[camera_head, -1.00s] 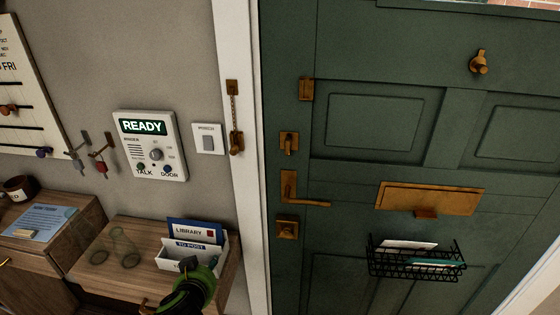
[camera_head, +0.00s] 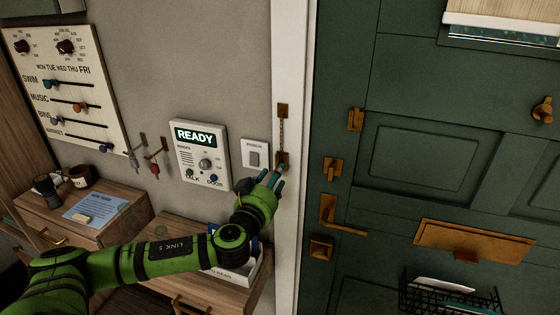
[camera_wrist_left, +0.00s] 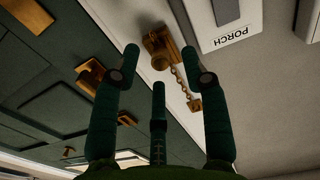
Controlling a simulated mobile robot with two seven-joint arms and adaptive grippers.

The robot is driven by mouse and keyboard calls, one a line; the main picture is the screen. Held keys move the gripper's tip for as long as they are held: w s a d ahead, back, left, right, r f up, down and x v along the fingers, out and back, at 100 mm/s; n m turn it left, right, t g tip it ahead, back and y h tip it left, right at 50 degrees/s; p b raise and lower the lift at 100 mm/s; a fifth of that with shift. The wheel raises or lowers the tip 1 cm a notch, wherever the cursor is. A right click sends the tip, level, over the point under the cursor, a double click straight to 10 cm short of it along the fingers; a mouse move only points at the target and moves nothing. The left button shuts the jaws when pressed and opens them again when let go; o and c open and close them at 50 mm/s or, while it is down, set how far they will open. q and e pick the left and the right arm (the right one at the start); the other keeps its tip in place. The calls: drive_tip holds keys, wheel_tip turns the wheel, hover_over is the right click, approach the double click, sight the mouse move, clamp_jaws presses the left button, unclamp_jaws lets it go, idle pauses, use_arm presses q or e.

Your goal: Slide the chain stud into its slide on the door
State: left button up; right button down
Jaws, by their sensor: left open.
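The brass chain (camera_head: 283,128) hangs down the white door frame from a plate at its top. Its lower end, with the stud (camera_head: 282,160), rests at a brass holder on the frame. In the left wrist view, which is upside down, the stud (camera_wrist_left: 162,62) shows between my outer fingertips. The brass slide (camera_head: 355,119) is on the green door's left edge, right of the chain. My left gripper (camera_head: 272,179) is open and empty, just below and in front of the stud; its fingers also show in the wrist view (camera_wrist_left: 160,68). Contact cannot be told. My right gripper is not seen.
The porch switch (camera_head: 254,154) and intercom (camera_head: 200,156) are on the wall left of the frame. A thumb-turn (camera_head: 333,169) and door handle (camera_head: 340,217) stick out below the slide. A letter holder (camera_head: 245,268) sits on the shelf under my left arm.

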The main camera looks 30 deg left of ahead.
use_arm(q)
drive_tip(key=shift+x, duration=0.85)
clamp_jaws()
